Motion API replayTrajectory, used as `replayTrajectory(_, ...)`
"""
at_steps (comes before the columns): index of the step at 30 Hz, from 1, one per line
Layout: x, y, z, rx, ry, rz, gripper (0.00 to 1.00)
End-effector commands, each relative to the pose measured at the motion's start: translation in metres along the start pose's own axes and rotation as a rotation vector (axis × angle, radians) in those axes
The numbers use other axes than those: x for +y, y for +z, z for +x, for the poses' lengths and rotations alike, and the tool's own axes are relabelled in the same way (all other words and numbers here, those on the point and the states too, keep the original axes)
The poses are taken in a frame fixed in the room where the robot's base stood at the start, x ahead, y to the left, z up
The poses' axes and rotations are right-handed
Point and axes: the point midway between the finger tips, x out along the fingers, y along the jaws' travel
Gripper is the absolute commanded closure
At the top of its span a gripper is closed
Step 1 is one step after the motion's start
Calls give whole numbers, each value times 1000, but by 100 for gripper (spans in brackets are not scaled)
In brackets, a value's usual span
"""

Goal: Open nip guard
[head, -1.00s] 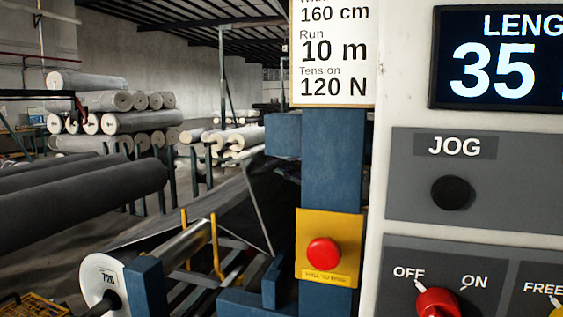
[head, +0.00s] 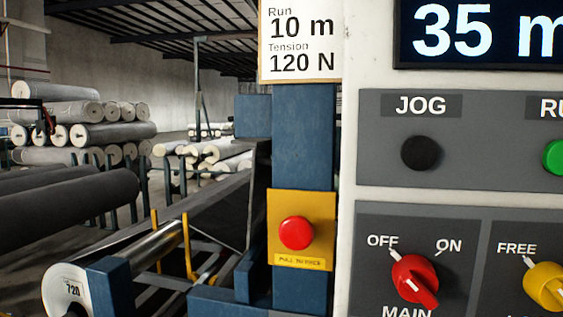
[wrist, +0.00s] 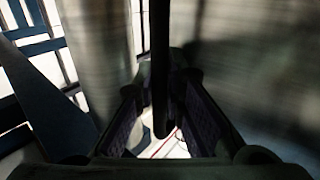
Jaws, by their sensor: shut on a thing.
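In the wrist view, my gripper (wrist: 162,76) is shut on a dark upright bar (wrist: 160,30), which runs down between its two fingers. I cannot tell for certain whether this bar is part of the nip guard. A large shiny metal cylinder (wrist: 98,60) stands left of the fingers, and a broad dull metallic surface (wrist: 255,80) fills the right. My gripper is not in the head view. No part there is clearly the nip guard.
In the head view, a control panel (head: 440,190) fills the right, beside a blue post (head: 303,135) with a red push button (head: 297,233). A white-ended roll marked 720 (head: 66,288) is at lower left. Stacked grey rolls (head: 85,130) lie behind.

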Motion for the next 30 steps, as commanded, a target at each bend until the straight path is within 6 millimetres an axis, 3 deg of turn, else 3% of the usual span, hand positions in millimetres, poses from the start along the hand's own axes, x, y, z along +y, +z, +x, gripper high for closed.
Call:
replayTrajectory(2,0,0,0,0,-1,0,100)
replayTrajectory(3,0,0,0,0,-1,0,88)
replayTrajectory(6,0,0,0,0,-2,0,81)
replayTrajectory(17,0,0,-2,-1,-2,0,80)
replayTrajectory(23,0,1,-30,-5,-1,0,80)
replayTrajectory(30,37,1,-76,-5,-1,-2,80)
